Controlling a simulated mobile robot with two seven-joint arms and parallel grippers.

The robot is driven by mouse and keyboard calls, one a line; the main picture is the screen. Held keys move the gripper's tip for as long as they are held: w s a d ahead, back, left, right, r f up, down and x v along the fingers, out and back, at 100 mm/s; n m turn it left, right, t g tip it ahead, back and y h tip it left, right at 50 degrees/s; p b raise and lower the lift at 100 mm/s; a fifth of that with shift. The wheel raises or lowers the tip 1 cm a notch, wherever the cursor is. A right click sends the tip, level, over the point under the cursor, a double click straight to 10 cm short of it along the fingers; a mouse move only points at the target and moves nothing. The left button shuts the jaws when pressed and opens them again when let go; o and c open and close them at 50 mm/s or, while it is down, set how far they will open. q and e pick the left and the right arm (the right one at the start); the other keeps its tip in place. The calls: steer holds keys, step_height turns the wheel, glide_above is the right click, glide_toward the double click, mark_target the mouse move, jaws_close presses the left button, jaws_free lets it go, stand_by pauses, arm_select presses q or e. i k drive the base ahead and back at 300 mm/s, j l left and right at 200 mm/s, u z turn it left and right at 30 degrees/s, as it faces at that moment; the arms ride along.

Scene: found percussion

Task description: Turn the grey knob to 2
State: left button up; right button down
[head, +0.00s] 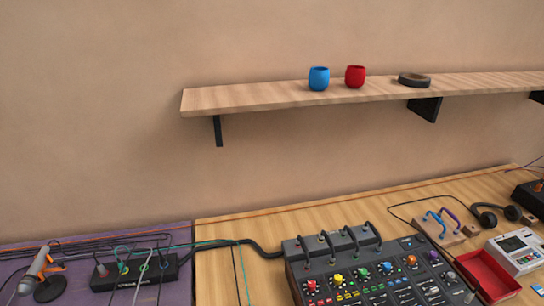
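A black mixing console (375,277) stands on the wooden table at the lower middle. Its upper row has knobs in red, yellow, green, blue, orange and purple. Smaller controls sit below them, too small to read, and the console's front is cut off by the picture's bottom edge. I cannot make out a grey knob or any number marks for certain. Neither my left nor my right gripper is in view.
A shelf (240,97) holds a blue cup (318,79), a red cup (355,77) and a dark ring (414,80). A microphone (39,273) and black cable box (134,271) stand left. A red tray (489,275), white device (516,250) and headphones (497,215) lie right.

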mark_target(450, 277)
steer(key=k+z, duration=0.2)
steer(key=z, duration=0.2)
steer(key=k+l+z, duration=0.1)
steer(key=z, duration=0.3)
steer(key=k+l+z, duration=0.15)
steer(key=k+z, duration=0.15)
steer(key=z, duration=0.15)
